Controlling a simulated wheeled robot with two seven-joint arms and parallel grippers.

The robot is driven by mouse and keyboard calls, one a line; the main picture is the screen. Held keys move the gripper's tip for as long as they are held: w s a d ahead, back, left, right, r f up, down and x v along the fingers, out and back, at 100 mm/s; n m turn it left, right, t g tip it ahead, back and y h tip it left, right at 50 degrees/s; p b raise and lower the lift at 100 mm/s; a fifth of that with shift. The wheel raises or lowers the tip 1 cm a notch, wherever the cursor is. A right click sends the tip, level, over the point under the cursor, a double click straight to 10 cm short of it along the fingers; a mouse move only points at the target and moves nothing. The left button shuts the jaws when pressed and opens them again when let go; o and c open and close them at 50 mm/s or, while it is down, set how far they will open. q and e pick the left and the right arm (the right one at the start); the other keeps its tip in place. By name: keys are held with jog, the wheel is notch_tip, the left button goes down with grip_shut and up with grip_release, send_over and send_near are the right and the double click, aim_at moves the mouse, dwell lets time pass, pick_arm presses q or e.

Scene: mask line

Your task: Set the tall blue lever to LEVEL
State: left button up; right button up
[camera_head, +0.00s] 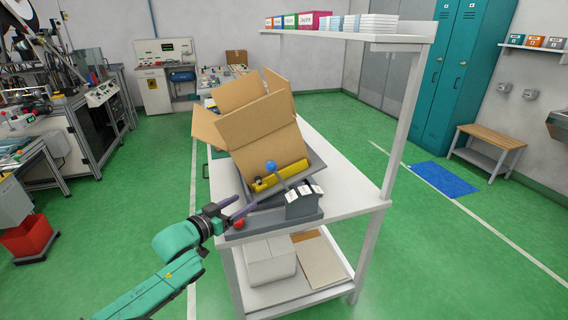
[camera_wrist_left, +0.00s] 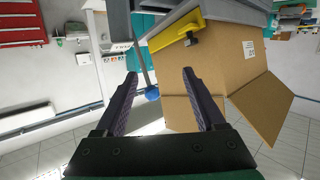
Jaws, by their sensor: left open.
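The tall lever has a blue ball knob (camera_head: 271,166) on a thin rod that rises from a grey lever housing (camera_head: 303,207) on the table, leaning left. White label plates sit on the housing, but their words are too small to read. My left gripper (camera_head: 247,203) is to the left of the knob and lower in the picture, its dark fingers pointing toward the housing. In the left wrist view the blue knob (camera_wrist_left: 152,93) shows between the two spread fingers (camera_wrist_left: 158,76), apart from both as far as I can tell. The gripper holds nothing. My right gripper is not visible.
An open cardboard box (camera_head: 265,135) rests tilted on a grey platform behind the lever, with a yellow bar (camera_head: 281,175) along its front edge. A red knob (camera_head: 238,223) is close to my left gripper. A shelf post (camera_head: 402,130) stands at right; the tabletop (camera_head: 345,185) there is bare.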

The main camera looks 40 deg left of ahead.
pick_arm(q)
jog(key=t+h, duration=0.2)
send_near(270, 166)
jog(key=shift+m, duration=0.3)
jog(key=w, duration=1.3)
jog(key=shift+w+a+f, duration=0.1)
jog(key=shift+f, duration=0.2)
jog(key=shift+w+f, duration=0.1)
jog(key=shift+w, duration=0.4)
grip_shut()
